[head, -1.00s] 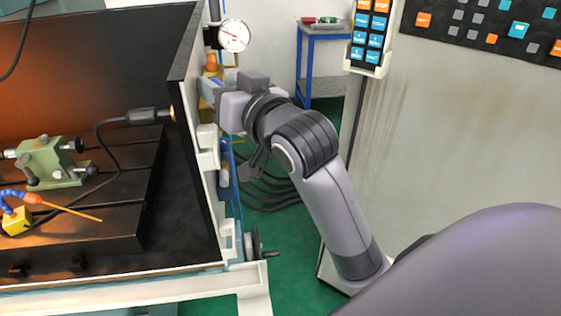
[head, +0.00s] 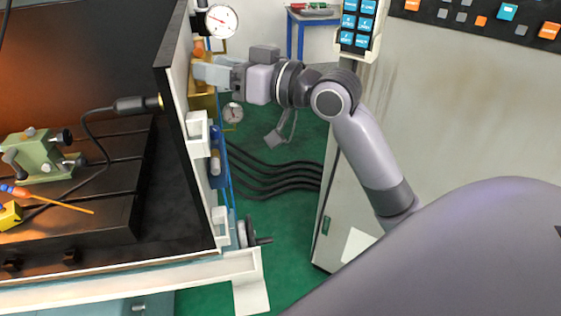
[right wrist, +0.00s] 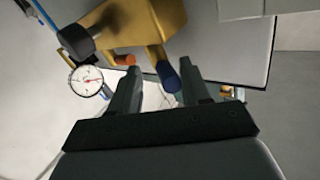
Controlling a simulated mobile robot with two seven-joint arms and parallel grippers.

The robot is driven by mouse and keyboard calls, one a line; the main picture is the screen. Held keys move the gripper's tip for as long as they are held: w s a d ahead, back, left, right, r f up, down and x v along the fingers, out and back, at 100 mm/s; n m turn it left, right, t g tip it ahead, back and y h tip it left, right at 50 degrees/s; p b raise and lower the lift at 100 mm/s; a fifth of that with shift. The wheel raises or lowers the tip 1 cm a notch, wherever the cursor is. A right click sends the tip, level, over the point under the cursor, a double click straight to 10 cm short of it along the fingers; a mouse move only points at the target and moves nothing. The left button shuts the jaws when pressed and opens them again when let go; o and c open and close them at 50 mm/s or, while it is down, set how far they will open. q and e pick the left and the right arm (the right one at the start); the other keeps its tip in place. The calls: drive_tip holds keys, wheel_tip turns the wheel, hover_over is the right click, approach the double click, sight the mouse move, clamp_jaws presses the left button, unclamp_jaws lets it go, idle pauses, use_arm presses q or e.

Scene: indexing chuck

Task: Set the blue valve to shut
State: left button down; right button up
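The blue valve shows in the right wrist view as a short dark-blue handle (right wrist: 167,75) on a yellow valve block (right wrist: 150,22). My right gripper (right wrist: 160,72) is open, its two fingers apart. The blue handle appears between the fingers, nearer the right one; I cannot tell whether they touch. In the head view my right gripper (head: 213,73) reaches left to the machine's side, in front of the yellow block (head: 204,103). The blue handle is hidden there. My left gripper is not in view.
An orange knob (head: 198,47) sits above my right gripper, and a dial gauge (head: 221,20) above that. A second gauge (head: 233,113) is below. A white-framed machine wall (head: 173,100) stands left; a grey cabinet (head: 440,110) stands right. Black cables (head: 270,178) cross the green floor.

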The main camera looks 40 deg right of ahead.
drive_tip(key=s+d+n+g+y+b, duration=0.4)
drive_tip(key=d+y, duration=0.1)
drive_tip(key=d, duration=0.1)
drive_tip(key=w+d+f+m+h, duration=0.1)
drive_tip(key=d+f+h, duration=0.1)
drive_tip(key=f, duration=0.7)
drive_tip(key=w+d+f+m+t+h+b, duration=0.1)
drive_tip(key=d+f+h, duration=0.1)
drive_tip(key=f, duration=0.6)
drive_tip(key=w+d+f+m+h, duration=0.2)
drive_tip(key=f+h, duration=0.2)
drive_tip(key=f, duration=0.5)
drive_tip(key=shift+f+h, duration=0.3)
drive_tip(key=shift+f, duration=0.05)
drive_tip(key=shift+w+r, duration=0.1)
